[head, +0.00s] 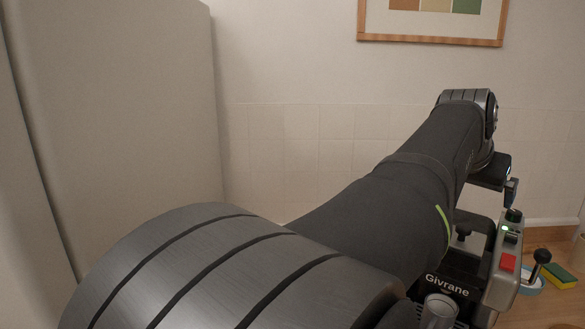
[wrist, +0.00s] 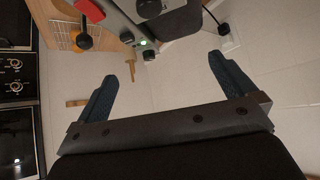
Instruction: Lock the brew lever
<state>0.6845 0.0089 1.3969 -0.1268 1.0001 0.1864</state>
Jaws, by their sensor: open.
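The machine marked "Givrane" (head: 447,287) stands on the wooden counter at the lower right of the head view, partly hidden by my arm. Its side panel carries a red button (head: 508,262), a dark knob (head: 514,215) and a small green light. A lever with a black ball end (head: 541,257) sticks up at its right side; a black ball also shows in the wrist view (wrist: 84,41). I cannot tell for certain that this is the brew lever. My gripper (head: 511,190) is above the machine's panel. In the wrist view its fingers (wrist: 162,67) are wide apart and empty.
A yellow and green sponge (head: 560,276) and a pale blue-rimmed round item (head: 531,283) lie right of the machine. Black oven fronts (wrist: 15,75) show at the wrist view's left edge. A tall pale cabinet (head: 120,120) stands at left. A framed picture (head: 432,38) hangs behind.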

